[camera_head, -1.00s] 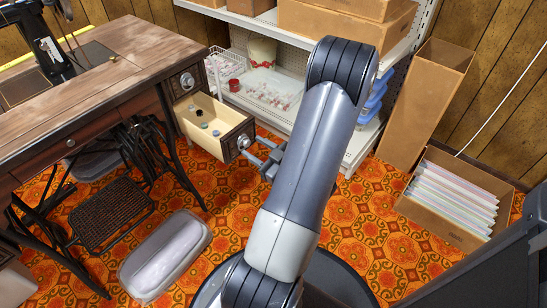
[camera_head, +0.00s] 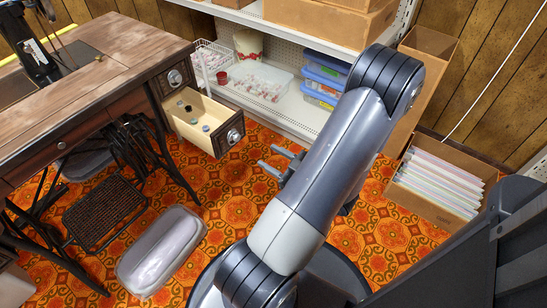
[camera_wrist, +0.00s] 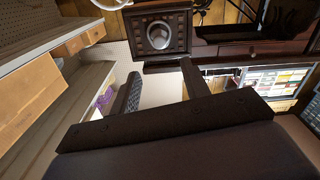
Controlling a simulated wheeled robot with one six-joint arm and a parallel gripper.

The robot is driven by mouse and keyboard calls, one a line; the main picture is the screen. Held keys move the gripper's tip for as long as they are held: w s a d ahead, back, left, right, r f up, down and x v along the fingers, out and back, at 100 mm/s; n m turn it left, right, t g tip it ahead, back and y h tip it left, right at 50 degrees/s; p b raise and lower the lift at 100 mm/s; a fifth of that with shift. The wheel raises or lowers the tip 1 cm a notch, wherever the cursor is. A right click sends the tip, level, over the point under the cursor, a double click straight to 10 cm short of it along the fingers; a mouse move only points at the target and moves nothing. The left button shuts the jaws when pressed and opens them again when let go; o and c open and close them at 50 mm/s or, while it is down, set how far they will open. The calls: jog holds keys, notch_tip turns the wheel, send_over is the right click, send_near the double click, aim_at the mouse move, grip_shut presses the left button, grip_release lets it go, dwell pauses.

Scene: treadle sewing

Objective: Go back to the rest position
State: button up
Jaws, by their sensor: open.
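My gripper (camera_head: 283,164) is open and empty in the head view, in the air to the right of and below the sewing table's open drawer. Its two fingers (camera_wrist: 160,88) show in the wrist view with nothing between them. The drawer (camera_head: 205,122) is pulled out from the sewing table (camera_head: 100,95) and holds several small round items. Its round metal knob (camera_head: 233,136) is clear of the fingers. In the wrist view the drawer front with its knob (camera_wrist: 159,34) is ahead, beyond the fingertips.
A shelf unit (camera_head: 297,115) with blue-lidded boxes (camera_head: 323,80) stands behind my arm. A cardboard box of papers (camera_head: 438,180) is at the right. A lidded container (camera_head: 160,250) and the treadle (camera_head: 103,212) are at lower left. Patterned floor lies between drawer and container.

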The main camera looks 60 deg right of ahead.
aim_at(238, 139)
dwell(0.4)
jog(key=shift+w+d+b, duration=0.2)
jog(key=shift+w+b, duration=0.2)
jog(key=shift+w, duration=1.4)
jog(key=shift+w+d+b, duration=0.2)
jog(key=shift+w+b, duration=0.2)
jog(key=shift+w, duration=1.45)
jog(key=shift+w+d+b, duration=0.2)
jog(key=shift+w+b, duration=0.2)
jog(key=shift+w, duration=1.4)
